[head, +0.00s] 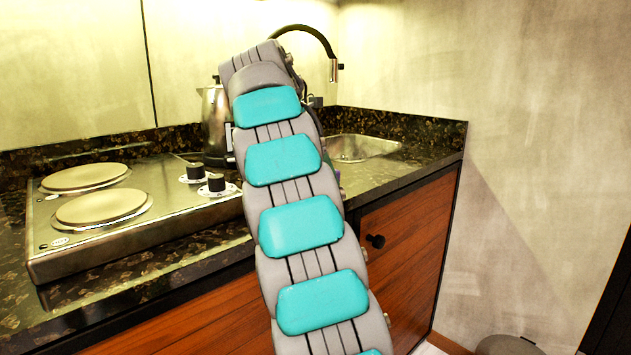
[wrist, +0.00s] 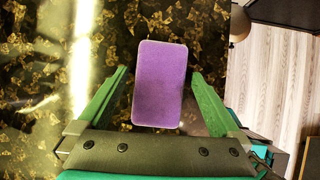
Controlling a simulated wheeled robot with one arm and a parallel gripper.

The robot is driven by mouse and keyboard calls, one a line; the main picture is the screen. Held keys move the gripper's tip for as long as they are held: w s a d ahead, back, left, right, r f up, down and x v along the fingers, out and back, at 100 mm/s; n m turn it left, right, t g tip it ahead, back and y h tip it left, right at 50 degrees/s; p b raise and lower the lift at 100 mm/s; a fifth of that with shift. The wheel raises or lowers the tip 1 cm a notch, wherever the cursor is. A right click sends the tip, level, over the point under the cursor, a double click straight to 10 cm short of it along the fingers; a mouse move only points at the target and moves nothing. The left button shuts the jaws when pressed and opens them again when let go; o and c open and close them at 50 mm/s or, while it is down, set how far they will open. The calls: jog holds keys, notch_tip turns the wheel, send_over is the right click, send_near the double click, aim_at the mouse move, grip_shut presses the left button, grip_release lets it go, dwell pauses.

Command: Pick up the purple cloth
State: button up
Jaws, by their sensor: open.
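The purple cloth (wrist: 160,88) is a flat rounded rectangle on the dark speckled counter in the wrist view. My gripper (wrist: 159,73) is open, with one green finger to the left of the cloth and one to the right. Neither finger clearly touches it, and the height of the fingers above the counter is hard to tell. In the head view my arm hides the gripper and most or all of the cloth.
A hob (head: 150,205) with two plates and black knobs is left of my arm. A metal kettle (head: 214,125) stands behind it. A sink (head: 358,147) with a black tap (head: 312,33) is at the back right. The counter's edge drops to wooden cabinets (head: 405,240).

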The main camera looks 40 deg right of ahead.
jog(key=shift+f, duration=0.2)
jog(key=shift+c, duration=0.4)
jog(key=c, duration=1.2)
jog(key=shift+c, duration=0.2)
jog(key=shift+r, duration=0.25)
